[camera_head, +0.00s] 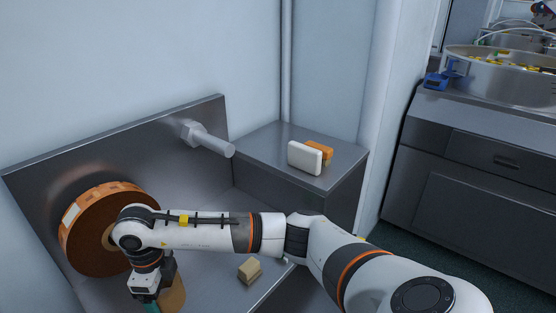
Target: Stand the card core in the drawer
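A tan, rounded piece that looks like the card core (176,293) shows at the bottom left, partly hidden behind my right gripper and cut by the picture's lower edge. My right arm comes in from the right and reaches across to it. My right gripper (151,307) points down right beside the tan piece. Its fingertips are cut off by the lower edge, so I cannot tell whether it is open or shut, or touching the piece. My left gripper is out of view. I cannot make out an open drawer.
A large brown reel (88,238) sits against the metal back panel (150,135). A bare spindle (212,143) juts out farther right. A small tan block (249,269) lies on the metal surface. A white block (305,157) and an orange item (320,149) stand on the metal box (270,140).

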